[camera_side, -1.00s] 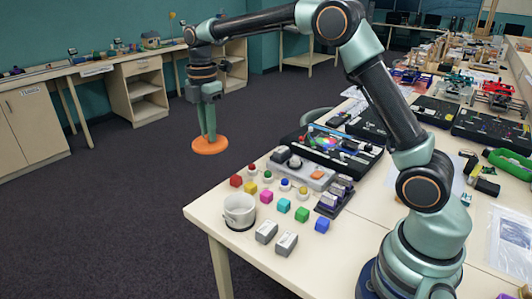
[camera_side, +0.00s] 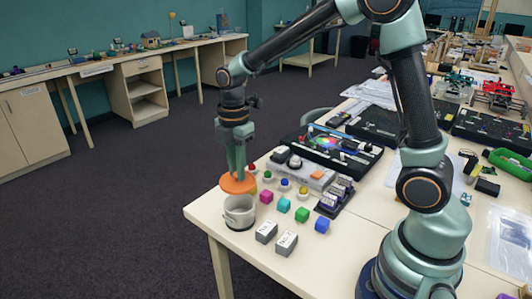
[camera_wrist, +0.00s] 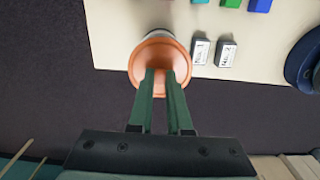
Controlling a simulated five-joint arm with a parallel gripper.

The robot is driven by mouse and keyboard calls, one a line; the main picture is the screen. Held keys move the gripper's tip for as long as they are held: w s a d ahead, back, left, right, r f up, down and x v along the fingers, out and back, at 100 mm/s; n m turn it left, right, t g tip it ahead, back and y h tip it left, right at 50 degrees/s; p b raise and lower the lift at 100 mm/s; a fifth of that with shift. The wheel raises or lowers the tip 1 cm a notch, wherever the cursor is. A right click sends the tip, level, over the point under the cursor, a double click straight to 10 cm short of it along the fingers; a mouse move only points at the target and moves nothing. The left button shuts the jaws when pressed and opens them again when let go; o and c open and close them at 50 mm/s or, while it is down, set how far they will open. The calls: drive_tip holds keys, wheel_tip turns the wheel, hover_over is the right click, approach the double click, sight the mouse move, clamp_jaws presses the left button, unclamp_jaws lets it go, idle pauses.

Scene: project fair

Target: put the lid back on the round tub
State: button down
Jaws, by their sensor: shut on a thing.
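The orange round lid (camera_side: 238,183) is held by my gripper (camera_side: 237,172), which is shut on it. In the wrist view the lid (camera_wrist: 160,53) sits at the tips of my gripper (camera_wrist: 160,75) and covers most of the tub. Only a pale edge of the tub (camera_wrist: 160,33) shows beyond the lid there.
Several coloured blocks, such as a pink one (camera_side: 266,196) and a blue one (camera_side: 322,225), lie right of the tub. Two grey labelled blocks (camera_side: 266,232) lie in front of them. A black board (camera_side: 330,148) lies behind. The table edge (camera_side: 212,226) is close on the left.

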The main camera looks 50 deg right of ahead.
sight(238, 188)
drive_tip(key=shift+f, duration=2.85)
drive_tip(key=shift+f, duration=0.15)
drive_tip(key=c, duration=0.8)
unclamp_jaws()
drive_tip(key=o, duration=0.5)
drive_tip(key=shift+r, duration=3.5)
